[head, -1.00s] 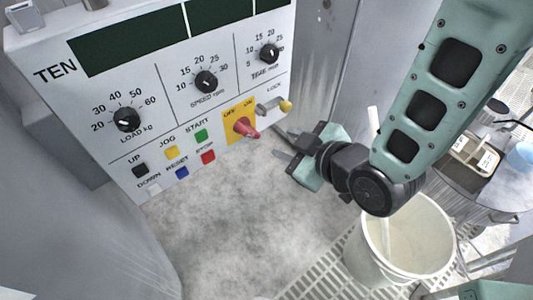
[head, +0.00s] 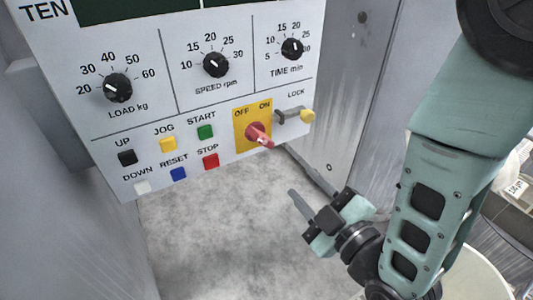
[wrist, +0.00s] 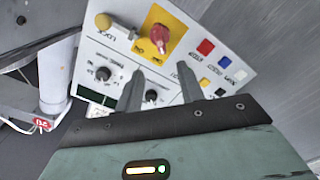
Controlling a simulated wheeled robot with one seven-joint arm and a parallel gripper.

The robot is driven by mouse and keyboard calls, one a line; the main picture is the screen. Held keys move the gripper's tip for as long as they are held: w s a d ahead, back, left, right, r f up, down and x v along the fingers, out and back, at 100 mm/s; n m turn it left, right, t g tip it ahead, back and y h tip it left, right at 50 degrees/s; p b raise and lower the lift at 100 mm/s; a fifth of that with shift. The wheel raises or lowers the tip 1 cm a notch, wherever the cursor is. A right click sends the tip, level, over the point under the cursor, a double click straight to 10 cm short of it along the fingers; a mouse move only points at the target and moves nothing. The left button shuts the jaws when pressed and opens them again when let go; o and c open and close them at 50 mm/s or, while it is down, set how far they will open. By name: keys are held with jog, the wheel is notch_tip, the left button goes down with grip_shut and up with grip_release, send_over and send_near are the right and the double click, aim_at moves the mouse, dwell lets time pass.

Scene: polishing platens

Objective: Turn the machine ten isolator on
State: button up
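The panel marked TEN (head: 235,95) carries the isolator, a red handle (head: 258,134) on a yellow plate (head: 243,117) marked OFF and ON. The handle's tip slants down and right; I cannot tell which position it is set to. In the wrist view the red handle (wrist: 160,36) shows beyond the fingers, near the top. My gripper (head: 306,190) is below and right of the handle in the head view, apart from it. In the wrist view its two fingers (wrist: 158,84) are spread with nothing between them.
A LOCK latch with a yellow knob (head: 307,115) sits just right of the isolator. Push buttons, including a red STOP (head: 211,160), lie to its left. Dial knobs (head: 291,48) are above. A grey wall (head: 350,90) stands right of the panel.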

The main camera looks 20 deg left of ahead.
aim_at(266, 143)
jog(key=b+x, duration=0.3)
jog(key=x, duration=1.2)
jog(key=shift+w, duration=0.1)
grip_shut()
